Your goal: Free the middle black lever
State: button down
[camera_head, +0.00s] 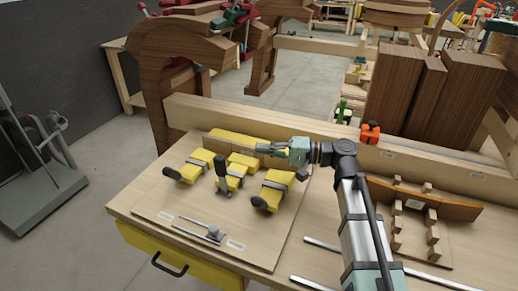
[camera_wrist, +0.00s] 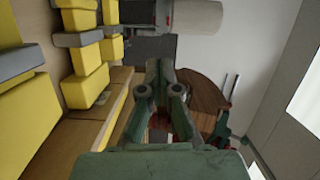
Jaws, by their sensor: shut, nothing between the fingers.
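Three yellow clamps with black levers sit on a wooden board (camera_head: 170,215). The middle black lever (camera_head: 221,168) stands upright at the front of the middle yellow clamp (camera_head: 236,176). The left black lever (camera_head: 172,173) and the right black lever (camera_head: 260,203) lie low, pointing toward the front. My gripper (camera_head: 262,148) is shut and empty, pointing left, behind and to the right of the middle lever and apart from it. In the wrist view its fingers (camera_wrist: 161,68) are together, with yellow clamp parts with grey bars (camera_wrist: 85,62) at the left. No lever is clearly identifiable there.
A long yellow piece (camera_head: 228,138) lies along the back of the board, close to my gripper. A wooden beam (camera_head: 300,120) runs behind it. A metal rod tool (camera_head: 213,234) lies at the board's front. A curved wooden part (camera_head: 430,203) on pegs is at the right.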

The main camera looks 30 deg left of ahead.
aim_at(221, 174)
jog(key=s+a+p, duration=0.3)
jog(key=s+a, duration=0.3)
jog(key=a, duration=0.1)
jog(key=shift+s+f, duration=0.2)
jog(key=shift+s, duration=0.05)
jog(key=shift+d, duration=0.1)
